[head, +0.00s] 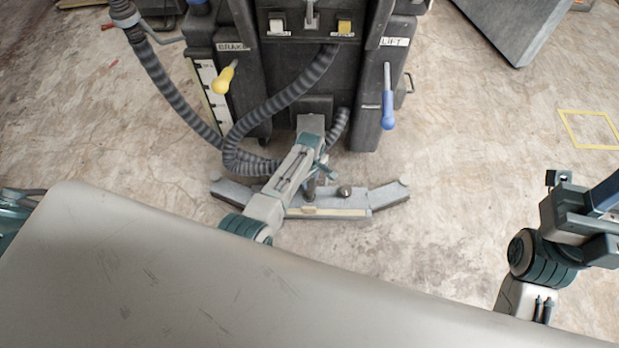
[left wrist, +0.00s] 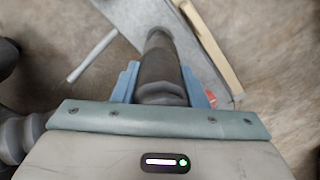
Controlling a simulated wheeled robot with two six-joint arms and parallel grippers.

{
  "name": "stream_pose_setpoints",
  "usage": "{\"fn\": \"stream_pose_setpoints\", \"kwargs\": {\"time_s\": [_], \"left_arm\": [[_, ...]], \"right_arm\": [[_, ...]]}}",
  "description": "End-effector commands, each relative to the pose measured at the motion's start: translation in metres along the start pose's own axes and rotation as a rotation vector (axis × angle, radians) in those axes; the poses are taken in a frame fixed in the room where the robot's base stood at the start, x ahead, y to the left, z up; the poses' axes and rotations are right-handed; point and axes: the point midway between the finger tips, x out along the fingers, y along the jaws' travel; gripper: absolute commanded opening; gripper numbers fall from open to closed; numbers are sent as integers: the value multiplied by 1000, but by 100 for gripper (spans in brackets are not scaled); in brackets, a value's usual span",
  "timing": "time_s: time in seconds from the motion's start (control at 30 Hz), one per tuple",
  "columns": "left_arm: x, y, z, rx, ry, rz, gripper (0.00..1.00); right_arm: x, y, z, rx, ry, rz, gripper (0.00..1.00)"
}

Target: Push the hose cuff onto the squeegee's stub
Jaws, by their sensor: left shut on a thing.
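My left gripper (left wrist: 159,72) is shut on the dark grey hose cuff (left wrist: 159,88), one blue finger on each side of it. The cuff's far end points at the pale blue-grey squeegee plate in the left wrist view. In the head view my left arm reaches over the squeegee (head: 386,195), which lies on the floor before the machine. The gripper and arm hide most of the cuff and the stub there, so I cannot tell whether the cuff is around the stub or just above it.
The dark machine (head: 300,75) stands behind the squeegee, with a yellow lever (head: 224,78) and a blue lever (head: 388,105). A ribbed grey hose (head: 268,112) loops down its front. A round dark knob (head: 344,191) sits on the squeegee.

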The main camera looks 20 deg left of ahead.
Motion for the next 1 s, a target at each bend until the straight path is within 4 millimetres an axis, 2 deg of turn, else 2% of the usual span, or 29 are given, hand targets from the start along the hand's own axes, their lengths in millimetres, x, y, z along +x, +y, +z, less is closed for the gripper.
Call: {"fn": "stream_pose_setpoints", "kwargs": {"time_s": [1.0], "left_arm": [[26,0,0,0,0,0,15]], "right_arm": [[-21,-2,1,1,-10,0,36]]}}
